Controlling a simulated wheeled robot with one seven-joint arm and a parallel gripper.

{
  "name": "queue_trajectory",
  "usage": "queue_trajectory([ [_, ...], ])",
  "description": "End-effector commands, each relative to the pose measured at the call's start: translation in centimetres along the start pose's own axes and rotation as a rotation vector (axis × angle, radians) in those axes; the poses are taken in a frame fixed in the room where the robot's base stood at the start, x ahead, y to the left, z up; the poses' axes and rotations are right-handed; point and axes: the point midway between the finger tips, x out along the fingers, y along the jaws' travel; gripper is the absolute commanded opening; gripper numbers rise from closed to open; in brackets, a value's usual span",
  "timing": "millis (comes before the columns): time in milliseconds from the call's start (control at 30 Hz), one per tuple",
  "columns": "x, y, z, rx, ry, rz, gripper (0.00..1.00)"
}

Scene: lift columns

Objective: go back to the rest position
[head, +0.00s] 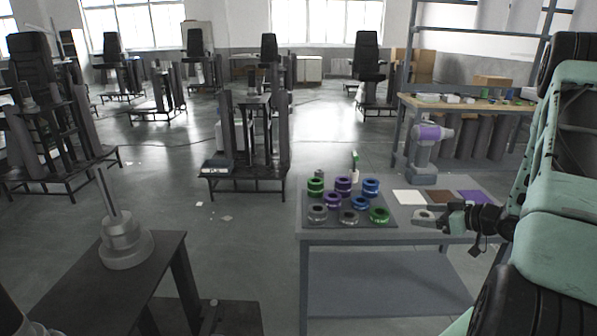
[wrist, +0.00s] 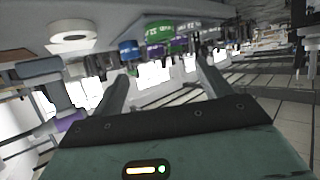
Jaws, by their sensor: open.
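My gripper (head: 425,217) is at the right of the near workbench (head: 320,237), low at its front edge in the head view. Its two fingers are apart in the wrist view (wrist: 165,78), with nothing between them. A pale ring (wrist: 73,36) lies on the grey surface in the wrist view, apart from the fingers. In the head view a small ring (head: 424,213) shows beside the fingers. Green (head: 316,187), purple (head: 343,184), blue (head: 371,186) and grey rings (head: 317,213) stand on a dark mat left of my gripper.
White (head: 408,197), brown (head: 445,197) and purple (head: 475,197) squares lie on the bench behind my gripper. A grey and purple device (head: 427,150) stands behind them. A second bench (head: 470,105) is farther back. A dark table with a stepped metal part (head: 125,247) is at left.

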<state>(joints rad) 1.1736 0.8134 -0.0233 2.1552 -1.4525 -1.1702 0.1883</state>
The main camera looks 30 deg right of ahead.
Motion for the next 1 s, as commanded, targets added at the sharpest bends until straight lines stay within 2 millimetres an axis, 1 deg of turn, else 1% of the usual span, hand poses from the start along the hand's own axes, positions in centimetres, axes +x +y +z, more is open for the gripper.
queue_trajectory([
  [133, 0.2, -0.1, -0.1, -0.003, -0.002, -0.001, 0.77],
  [167, 0.5, -0.1, -0.3, -0.007, -0.007, -0.001, 0.77],
  [233, 1.7, -0.6, -1.3, -0.024, -0.027, 0.0, 0.77],
  [267, 2.5, -0.9, -1.8, -0.034, -0.042, 0.002, 0.77],
  [367, 6.1, -3.0, -4.4, -0.078, -0.112, 0.011, 0.77],
  [400, 7.7, -4.2, -5.7, -0.098, -0.147, 0.015, 0.77],
  [467, 9.8, -6.6, -7.5, -0.125, -0.202, 0.022, 0.77],
  [500, 11.1, -8.4, -8.6, -0.14, -0.238, 0.025, 0.77],
  [567, 12.6, -11.4, -10.1, -0.158, -0.291, 0.026, 0.77],
  [600, 13.3, -13.6, -10.9, -0.169, -0.328, 0.024, 0.77],
  [667, 14.0, -17.1, -12.0, -0.185, -0.383, 0.018, 0.77],
  [700, 14.2, -19.5, -12.5, -0.194, -0.421, 0.012, 0.77],
  [733, 14.2, -21.5, -12.9, -0.201, -0.448, 0.005, 0.77],
  [767, 14.1, -23.4, -13.2, -0.207, -0.478, -0.002, 0.77],
  [800, 13.8, -26.1, -13.5, -0.216, -0.516, -0.014, 0.77],
  [867, 12.8, -30.1, -13.7, -0.229, -0.577, -0.036, 0.77],
  [900, 11.8, -32.7, -13.7, -0.238, -0.619, -0.053, 0.77],
  [967, 10.0, -36.6, -13.4, -0.252, -0.684, -0.081, 0.77],
  [1000, 8.5, -39.1, -13.1, -0.264, -0.728, -0.103, 0.77],
])
